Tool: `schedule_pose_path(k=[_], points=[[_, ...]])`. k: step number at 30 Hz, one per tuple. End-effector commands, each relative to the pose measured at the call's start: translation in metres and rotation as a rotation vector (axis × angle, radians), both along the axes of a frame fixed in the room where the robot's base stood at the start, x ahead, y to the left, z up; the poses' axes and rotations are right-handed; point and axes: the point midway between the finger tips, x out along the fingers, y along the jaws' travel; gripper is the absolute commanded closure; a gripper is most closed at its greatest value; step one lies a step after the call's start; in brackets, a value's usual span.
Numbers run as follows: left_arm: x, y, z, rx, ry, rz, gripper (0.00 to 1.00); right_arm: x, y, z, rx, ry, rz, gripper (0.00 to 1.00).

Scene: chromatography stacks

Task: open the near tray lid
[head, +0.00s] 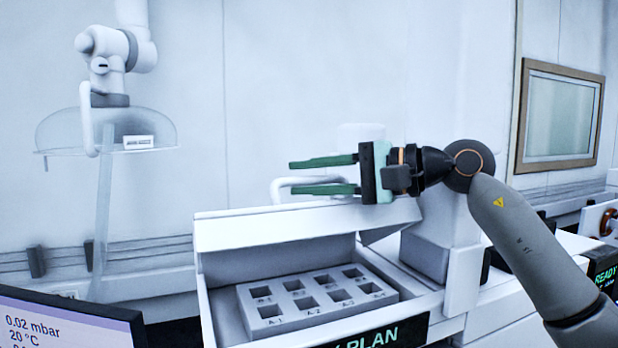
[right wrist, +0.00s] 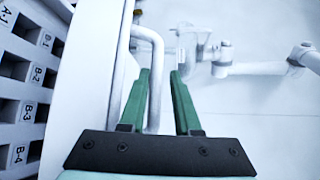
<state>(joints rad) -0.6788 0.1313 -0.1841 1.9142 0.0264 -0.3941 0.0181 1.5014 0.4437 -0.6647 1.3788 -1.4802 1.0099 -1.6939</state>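The near tray (head: 212,318) is a white box with its white lid (head: 275,232) raised and tilted at the back. A grey block (head: 318,306) with several labelled square wells shows inside. A white bar handle (head: 277,188) rises behind the lid's upper edge; it also shows in the right wrist view (right wrist: 154,75). My right gripper (head: 292,178) is open, with two green fingers pointing left just above the lid's upper edge. In the right wrist view part of the handle lies between the fingers, nearer the left one; contact is unclear. My left gripper is out of view.
A screen (head: 65,322) with pressure and temperature readings stands at the lower left. A glass dome (head: 62,130) with a white jointed fitting above it is at the left. A READY display (head: 605,272) is at the right edge. The wall above the lid is clear.

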Motion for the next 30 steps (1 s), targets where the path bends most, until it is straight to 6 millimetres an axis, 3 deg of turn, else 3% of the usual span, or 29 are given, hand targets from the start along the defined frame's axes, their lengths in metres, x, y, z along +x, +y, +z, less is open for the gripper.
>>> schedule_pose_path(k=[8, 21, 30], points=[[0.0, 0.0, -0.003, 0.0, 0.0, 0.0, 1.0, -0.003, -0.007, 0.0, 0.001, -0.001, -0.002, 0.7], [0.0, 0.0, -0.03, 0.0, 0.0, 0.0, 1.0, -0.041, -0.085, 0.011, 0.003, -0.004, -0.004, 0.7], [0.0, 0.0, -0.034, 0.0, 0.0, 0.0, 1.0, -0.055, -0.111, 0.016, 0.001, -0.001, -0.001, 0.7]])
